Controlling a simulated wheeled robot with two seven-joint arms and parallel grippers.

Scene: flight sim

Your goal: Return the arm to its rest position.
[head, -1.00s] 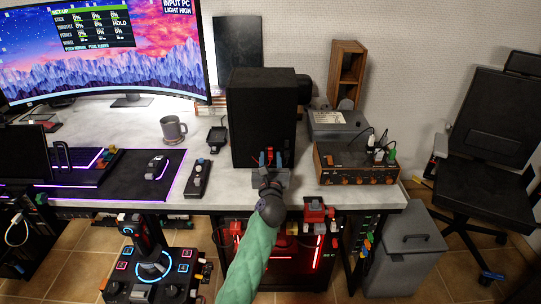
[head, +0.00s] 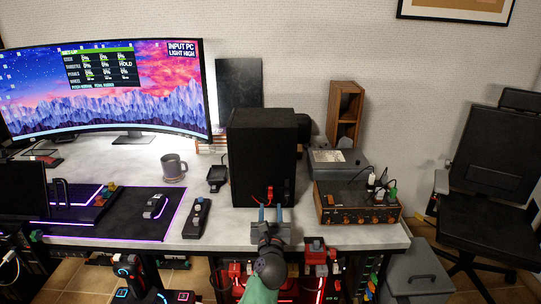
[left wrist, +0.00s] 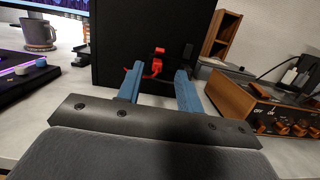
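My left gripper (head: 269,214) is at the front edge of the desk, its arm in a green sleeve coming up from the bottom of the head view. Its two blue fingers are apart with nothing between them, and they also show in the left wrist view (left wrist: 158,85). They point at the black box (head: 262,150) on the desk. A red connector (head: 269,194) with a red lead is on the front of that box, beyond the fingertips and apart from them. My right gripper is not clearly seen in the head view.
A wood-sided control box (head: 350,207) stands right of my left gripper. A remote-like panel (head: 197,218), a mug (head: 173,168) and a lit keyboard mat (head: 135,212) lie to the left. A grey bin (head: 417,275) and black chair (head: 490,180) stand at the right.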

